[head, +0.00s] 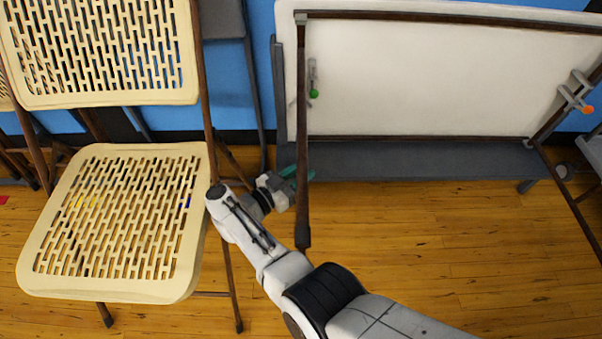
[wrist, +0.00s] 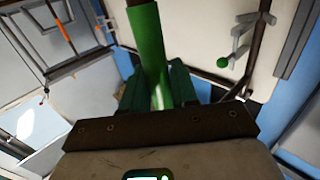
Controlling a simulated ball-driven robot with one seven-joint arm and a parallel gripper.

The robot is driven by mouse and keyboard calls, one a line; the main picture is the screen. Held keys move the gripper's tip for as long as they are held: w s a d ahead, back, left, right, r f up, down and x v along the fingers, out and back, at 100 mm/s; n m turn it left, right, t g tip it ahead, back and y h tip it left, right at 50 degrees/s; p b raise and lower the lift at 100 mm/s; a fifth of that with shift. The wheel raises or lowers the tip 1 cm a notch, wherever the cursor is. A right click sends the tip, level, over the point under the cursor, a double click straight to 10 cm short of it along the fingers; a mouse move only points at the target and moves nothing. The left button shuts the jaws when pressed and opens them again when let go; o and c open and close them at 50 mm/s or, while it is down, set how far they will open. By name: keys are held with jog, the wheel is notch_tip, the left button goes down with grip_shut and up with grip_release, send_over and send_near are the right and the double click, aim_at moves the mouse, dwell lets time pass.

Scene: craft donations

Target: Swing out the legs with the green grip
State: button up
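A folding table with a white top (head: 420,75) stands on its side. Its left leg frame (head: 302,120) has a dark bar that stands out from the tabletop toward me. The green grip (wrist: 153,45) shows in the wrist view as a green sleeve between my gripper's teal fingers (wrist: 158,88). Both fingers lie against its sides, so my gripper looks shut on it. In the head view my gripper (head: 301,174) is at the left leg, and the grip is mostly hidden. A lever with a green ball (head: 314,93) is on the tabletop beside this leg; it also shows in the wrist view (wrist: 222,62).
A cream folding chair (head: 120,220) stands close to the left of my arm. A lever with an orange ball (head: 588,109) is by the right legs (head: 560,185). A grey bench-like ledge (head: 420,160) runs below the tabletop. The wooden floor (head: 440,250) in front is clear.

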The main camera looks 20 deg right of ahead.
aim_at(302, 163)
jog(key=shift+o, duration=1.4)
jog(key=s+r+p, duration=1.3)
jog(key=s+p, duration=0.1)
jog(key=p, duration=0.5)
jog(key=shift+d, duration=0.35)
